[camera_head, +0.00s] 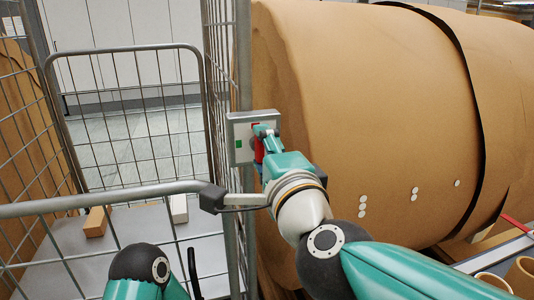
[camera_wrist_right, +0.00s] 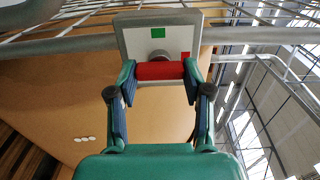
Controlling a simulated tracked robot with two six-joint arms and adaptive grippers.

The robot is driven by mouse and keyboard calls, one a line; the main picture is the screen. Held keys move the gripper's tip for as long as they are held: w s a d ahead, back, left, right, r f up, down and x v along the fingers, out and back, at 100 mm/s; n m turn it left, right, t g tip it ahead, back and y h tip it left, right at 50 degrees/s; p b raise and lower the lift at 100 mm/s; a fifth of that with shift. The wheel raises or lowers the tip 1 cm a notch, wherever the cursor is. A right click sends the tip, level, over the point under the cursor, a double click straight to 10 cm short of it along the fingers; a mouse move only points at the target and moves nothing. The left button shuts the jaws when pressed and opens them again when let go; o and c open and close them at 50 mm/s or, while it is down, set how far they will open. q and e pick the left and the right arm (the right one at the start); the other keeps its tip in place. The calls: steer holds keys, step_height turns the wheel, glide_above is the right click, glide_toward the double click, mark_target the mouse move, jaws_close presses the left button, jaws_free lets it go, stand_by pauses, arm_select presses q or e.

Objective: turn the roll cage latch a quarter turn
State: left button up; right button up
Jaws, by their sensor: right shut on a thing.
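The roll cage latch is a grey plate (camera_head: 241,124) on the cage's right-hand upright, with a green mark on its left and a red mark near the top. Its red handle (camera_head: 259,151) stands roughly upright in the head view, partly hidden by my right gripper (camera_head: 262,138). In the right wrist view, the red handle (camera_wrist_right: 160,71) lies across the picture between the two fingers of my right gripper (camera_wrist_right: 160,72), which is shut on it. The plate (camera_wrist_right: 135,35) is just beyond. My left arm shows at the bottom left of the head view; its gripper is out of view.
The wire roll cage (camera_head: 124,49) fills the left, with a front bar (camera_head: 110,197) across it. Inside are a wooden block (camera_head: 94,222) and a white block (camera_head: 179,209). Cardboard tubes (camera_head: 522,277) lie at lower right.

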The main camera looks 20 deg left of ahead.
steer(key=shift+w+d, duration=0.15)
steer(key=shift+d, duration=0.05)
steer(key=o, duration=1.2)
steer(key=shift+w+f, duration=0.1)
steer(key=shift+w, duration=0.05)
steer(key=shift+c, duration=0.2)
steer(key=shift+a, duration=0.1)
steer(key=shift+s, duration=0.25)
steer(key=v, duration=0.7)
steer(key=shift+s, duration=0.1)
